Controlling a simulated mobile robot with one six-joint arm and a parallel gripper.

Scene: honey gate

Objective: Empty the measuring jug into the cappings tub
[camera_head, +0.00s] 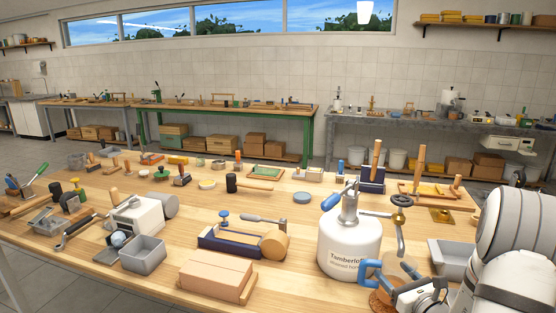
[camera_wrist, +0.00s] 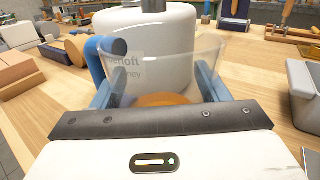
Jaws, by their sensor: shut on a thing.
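The clear measuring jug (camera_wrist: 160,62) has a blue handle on its left side in the wrist view. My gripper (camera_wrist: 157,86) is shut on it, with one blue-grey finger on each side. In the head view the jug (camera_head: 401,268) is upright beside the white honey tank (camera_head: 350,247), close to its tap pipe. An amber-orange patch (camera_wrist: 163,100) shows low at the jug; I cannot tell whether it is inside or beneath. A grey open tub (camera_head: 449,259) stands right of the jug, and also shows in the wrist view (camera_wrist: 303,98). I see no label on it.
A pinkish-tan block (camera_head: 216,279) lies left of the tank. Another grey tub (camera_head: 144,252) stands farther left. A brass plate (camera_head: 440,216) and a wooden frame with upright handles (camera_head: 425,188) lie behind the right tub. Bare tabletop (camera_head: 300,275) shows between block and tank.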

